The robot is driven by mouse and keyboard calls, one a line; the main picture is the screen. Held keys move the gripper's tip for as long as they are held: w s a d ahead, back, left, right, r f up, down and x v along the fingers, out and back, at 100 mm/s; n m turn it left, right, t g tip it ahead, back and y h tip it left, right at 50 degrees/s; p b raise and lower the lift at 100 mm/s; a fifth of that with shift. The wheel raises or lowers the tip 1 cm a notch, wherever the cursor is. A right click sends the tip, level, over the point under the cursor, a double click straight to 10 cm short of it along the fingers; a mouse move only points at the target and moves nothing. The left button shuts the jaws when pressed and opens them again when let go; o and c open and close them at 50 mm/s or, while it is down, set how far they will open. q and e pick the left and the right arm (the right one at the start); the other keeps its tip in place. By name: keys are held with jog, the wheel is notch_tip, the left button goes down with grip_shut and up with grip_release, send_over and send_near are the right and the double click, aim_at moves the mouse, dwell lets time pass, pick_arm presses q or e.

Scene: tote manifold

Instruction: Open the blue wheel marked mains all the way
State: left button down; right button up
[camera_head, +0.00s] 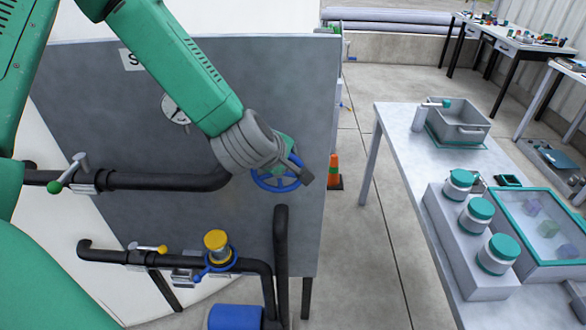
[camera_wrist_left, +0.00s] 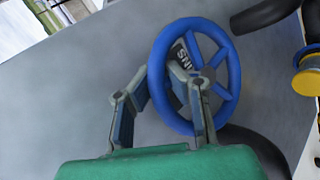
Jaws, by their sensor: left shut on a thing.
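The blue wheel (camera_head: 272,185) stands on the grey panel, partly hidden behind my left gripper in the head view. In the left wrist view the blue wheel (camera_wrist_left: 233,75) shows its rim, spokes and a dark hub label with part of a word, upside down. My left gripper (camera_head: 299,172) reaches in from the upper left and is shut on the wheel's rim. In the left wrist view the fingers of my left gripper (camera_wrist_left: 172,85) lie on both sides of the near rim. My right gripper is not in view.
Black pipes (camera_head: 150,181) run along the panel (camera_head: 300,90). A green-handled valve (camera_head: 62,184), a yellow-capped fitting (camera_head: 216,245) and a round gauge (camera_head: 175,112) are nearby. A table (camera_head: 395,120) with a grey tote (camera_head: 460,130) and teal-lidded jars stands to the right.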

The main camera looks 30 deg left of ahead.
pick_arm(q)
jog(key=shift+s+a+r+n+t+h+b, duration=0.2)
jog(key=shift+a+n+t+h+b, duration=0.1)
jog(key=shift+t+h+b, duration=0.25)
jog(key=shift+s+a+r+n+t+h+b, duration=0.15)
jog(key=shift+n+t+h+b, duration=0.15)
jog(key=shift+b, duration=0.45)
jog(key=c, duration=1.8)
grip_release()
jog(key=shift+o, duration=1.3)
jog(key=shift+s, duration=0.1)
